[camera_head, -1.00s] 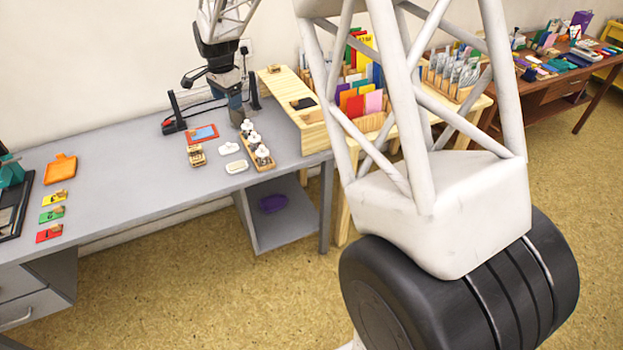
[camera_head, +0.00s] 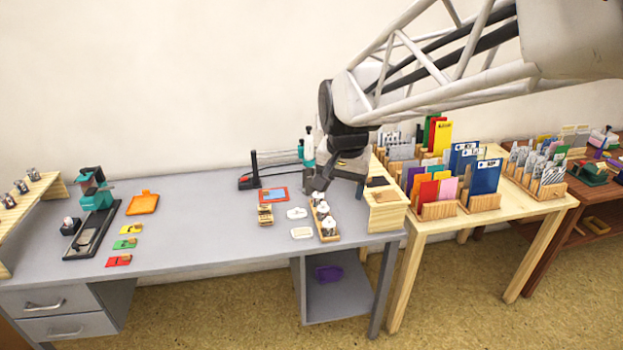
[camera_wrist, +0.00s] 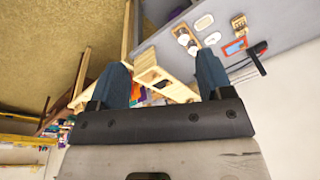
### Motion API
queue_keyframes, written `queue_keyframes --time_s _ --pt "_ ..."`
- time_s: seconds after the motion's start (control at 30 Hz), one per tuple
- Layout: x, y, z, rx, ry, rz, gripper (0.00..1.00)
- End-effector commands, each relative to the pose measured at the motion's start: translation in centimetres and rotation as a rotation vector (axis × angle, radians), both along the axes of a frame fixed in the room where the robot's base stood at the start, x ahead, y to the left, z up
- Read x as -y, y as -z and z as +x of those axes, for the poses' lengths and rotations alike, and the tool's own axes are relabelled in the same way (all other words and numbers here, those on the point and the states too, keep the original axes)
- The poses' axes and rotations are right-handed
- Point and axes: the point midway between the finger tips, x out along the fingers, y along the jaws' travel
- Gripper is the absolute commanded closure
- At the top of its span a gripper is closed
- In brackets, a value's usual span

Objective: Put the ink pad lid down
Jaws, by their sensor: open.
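I cannot tell for sure which thing is the ink pad lid. Two pale, flat pieces (camera_head: 301,232) lie on the grey desk and also show in the wrist view (camera_wrist: 212,38). A red and blue rectangular pad (camera_head: 273,195) lies behind them and shows in the wrist view (camera_wrist: 235,47). My gripper (camera_wrist: 163,65) is open, its two blue fingers wide apart, with nothing held between them. In the head view, my gripper (camera_head: 322,184) is above the desk's right end, near the wooden rack of white-topped pieces (camera_head: 329,238).
A wooden shelf (camera_head: 388,218) with a dark flat piece stands at the desk's right end. A black stand (camera_head: 249,182) is behind the pad. Coloured cards (camera_head: 119,260) and an orange piece (camera_head: 142,203) lie left. The desk's middle is clear.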

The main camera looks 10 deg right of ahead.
Motion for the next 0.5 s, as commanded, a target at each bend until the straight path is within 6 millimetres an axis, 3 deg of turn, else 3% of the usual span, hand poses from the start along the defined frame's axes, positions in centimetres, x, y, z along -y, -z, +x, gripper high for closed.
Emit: queue_keyframes --time_s 0.1,0.5 --pt "0.2 -0.3 -3.7 0.015 -0.075 -0.014 0.27" --pt "0.6 0.7 -15.2 0.053 -0.340 -0.069 0.27"
